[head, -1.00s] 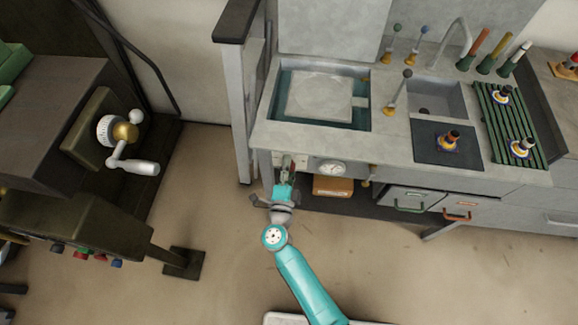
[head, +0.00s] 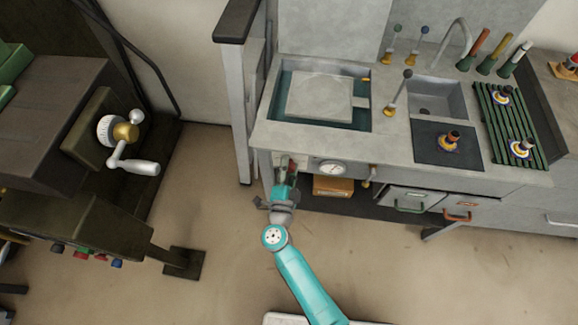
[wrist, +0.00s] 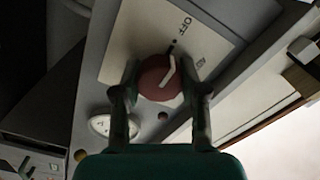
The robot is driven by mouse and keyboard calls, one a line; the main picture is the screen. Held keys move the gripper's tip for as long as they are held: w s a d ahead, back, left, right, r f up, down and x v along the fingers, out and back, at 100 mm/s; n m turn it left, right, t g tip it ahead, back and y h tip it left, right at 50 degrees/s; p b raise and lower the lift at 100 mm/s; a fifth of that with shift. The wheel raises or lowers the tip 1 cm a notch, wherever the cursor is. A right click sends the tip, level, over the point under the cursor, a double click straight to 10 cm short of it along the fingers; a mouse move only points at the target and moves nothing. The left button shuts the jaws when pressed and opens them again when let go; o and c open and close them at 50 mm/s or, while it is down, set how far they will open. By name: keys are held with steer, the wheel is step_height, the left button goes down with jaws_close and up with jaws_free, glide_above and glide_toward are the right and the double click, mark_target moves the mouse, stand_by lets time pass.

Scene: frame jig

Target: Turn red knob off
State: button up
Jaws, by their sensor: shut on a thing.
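The red knob (wrist: 156,78) sits on a pale label plate (wrist: 135,35) on the bench's front panel. Its light pointer points toward a dark mark beside the word OFF. My gripper (wrist: 158,90) is shut on the knob, with one finger on each side of it. In the head view my gripper (head: 287,172) is at the front panel below the sink bench's left end. There the fingers and wrist hide most of the knob.
A round white gauge (head: 332,168) is on the panel just right of my gripper. A brass-coloured lever (head: 370,175) is further right. An orange box (head: 332,186) sits below. The floor in front is clear.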

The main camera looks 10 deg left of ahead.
steer(key=o, duration=1.1)
steer(key=shift+o, duration=0.2)
steer(key=s, duration=1.2)
steer(key=shift+a, duration=0.25)
steer(key=shift+d, duration=0.1)
steer(key=s+d+r+n+t+y, duration=0.1)
steer(key=s+d+r+n, duration=0.25)
steer(key=d, duration=0.45)
steer(key=s+d+r+n+t+y, duration=0.1)
steer(key=s+d+r+n, duration=0.15)
steer(key=s+d, duration=0.4)
steer(key=s+d+r+n+g, duration=0.1)
steer(key=s+d+r+n, duration=0.1)
steer(key=s, duration=0.4)
steer(key=s+d+r+n+g+h, duration=0.1)
steer(key=s+d+r+n+g, duration=0.1)
steer(key=s+d+r, duration=0.2)
steer(key=s+d+r+n+g, duration=0.2)
steer(key=s+d+r, duration=0.1)
steer(key=s, duration=0.5)
steer(key=shift+d+r, duration=0.15)
steer(key=shift+r, duration=0.65)
